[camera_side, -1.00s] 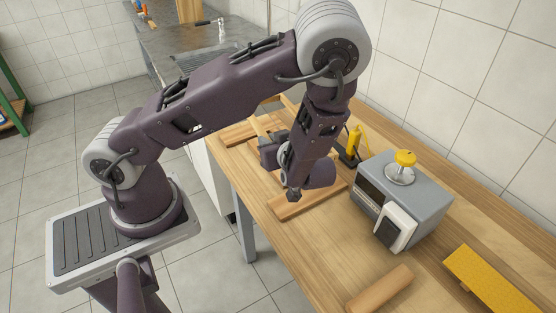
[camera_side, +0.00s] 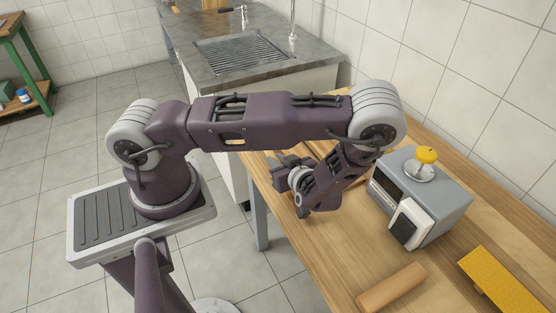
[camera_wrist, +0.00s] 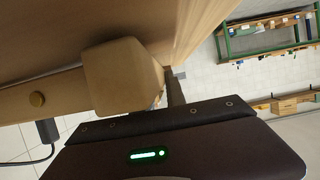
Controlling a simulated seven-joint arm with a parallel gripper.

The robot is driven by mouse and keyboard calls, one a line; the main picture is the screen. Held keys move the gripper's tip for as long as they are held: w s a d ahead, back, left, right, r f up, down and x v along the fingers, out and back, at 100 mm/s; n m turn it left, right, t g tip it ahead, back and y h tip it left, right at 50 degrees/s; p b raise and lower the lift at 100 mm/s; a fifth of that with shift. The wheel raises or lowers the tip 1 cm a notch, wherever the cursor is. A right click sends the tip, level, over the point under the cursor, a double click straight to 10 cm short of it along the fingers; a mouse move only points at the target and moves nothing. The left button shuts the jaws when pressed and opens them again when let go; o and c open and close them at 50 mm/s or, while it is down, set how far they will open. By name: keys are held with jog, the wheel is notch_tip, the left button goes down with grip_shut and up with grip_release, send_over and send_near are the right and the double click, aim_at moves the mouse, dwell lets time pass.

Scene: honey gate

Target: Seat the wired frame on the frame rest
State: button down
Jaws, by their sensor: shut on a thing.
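In the wrist view a pale wooden block (camera_wrist: 122,75) with rounded corners sits close against the dark body of my gripper (camera_wrist: 175,92), beside a long wooden bar with a brass knob. I take the wood in the jaws as the wired frame; its wire cannot be made out. In the side view my gripper (camera_side: 290,166) is low over the left part of the table, largely screened by my own wrist. It is shut, but the held piece is hidden there. The frame rest cannot be made out behind my arm, nor can any contact with it.
A grey box (camera_side: 447,208) with a yellow knob (camera_side: 427,156) stands right of my wrist, a white-faced device at its front. A wooden piece (camera_side: 391,288) and a yellow comb sheet (camera_side: 502,281) lie near the front. Bare table (camera_side: 335,245) lies between.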

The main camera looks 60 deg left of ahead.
jog(key=c, duration=1.4)
grip_release()
jog(key=shift+f, duration=0.1)
jog(key=shift+o, duration=0.2)
